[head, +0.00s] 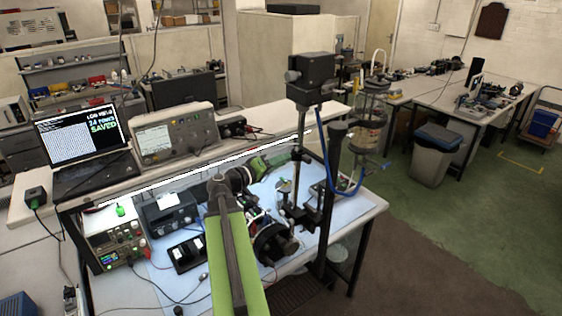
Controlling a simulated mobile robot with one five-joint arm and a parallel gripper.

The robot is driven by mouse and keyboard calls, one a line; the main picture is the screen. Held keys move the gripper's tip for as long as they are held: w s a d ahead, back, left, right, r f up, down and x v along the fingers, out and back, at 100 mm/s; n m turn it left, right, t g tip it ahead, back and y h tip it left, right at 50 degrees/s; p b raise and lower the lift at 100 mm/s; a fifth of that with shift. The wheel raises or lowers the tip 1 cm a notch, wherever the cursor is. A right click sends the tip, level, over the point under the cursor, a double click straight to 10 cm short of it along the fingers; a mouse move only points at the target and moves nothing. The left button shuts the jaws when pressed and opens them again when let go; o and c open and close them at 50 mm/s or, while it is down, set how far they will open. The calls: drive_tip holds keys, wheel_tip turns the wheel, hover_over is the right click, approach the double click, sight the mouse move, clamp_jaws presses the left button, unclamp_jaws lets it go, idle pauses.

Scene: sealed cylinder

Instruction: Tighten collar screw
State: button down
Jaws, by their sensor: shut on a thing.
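In the head view, my green arm reaches up from the bottom edge and bends right over the bench. My gripper (294,155) is at the upright post (298,185) of a stand and is shut on a small part there, which I take as the collar screw. The screw is too small to make out its shape or how far in it sits. The post carries a dark box-shaped camera-like head (312,70) at its top. A clear glass cylinder (368,128) with metal fittings stands behind to the right, with a blue hose in front of it.
The bench has a blue mat (185,288), a power supply (118,240), a black meter (170,214) and a dark round unit (272,243). A laptop (75,135) and an oscilloscope (175,135) stand on the raised shelf. Open floor (450,240) lies right.

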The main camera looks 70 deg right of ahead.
idle(0.3)
drive_tip(key=c, duration=1.2)
unclamp_jaws()
drive_tip(key=shift+s, duration=0.1)
drive_tip(key=shift+o, duration=0.2)
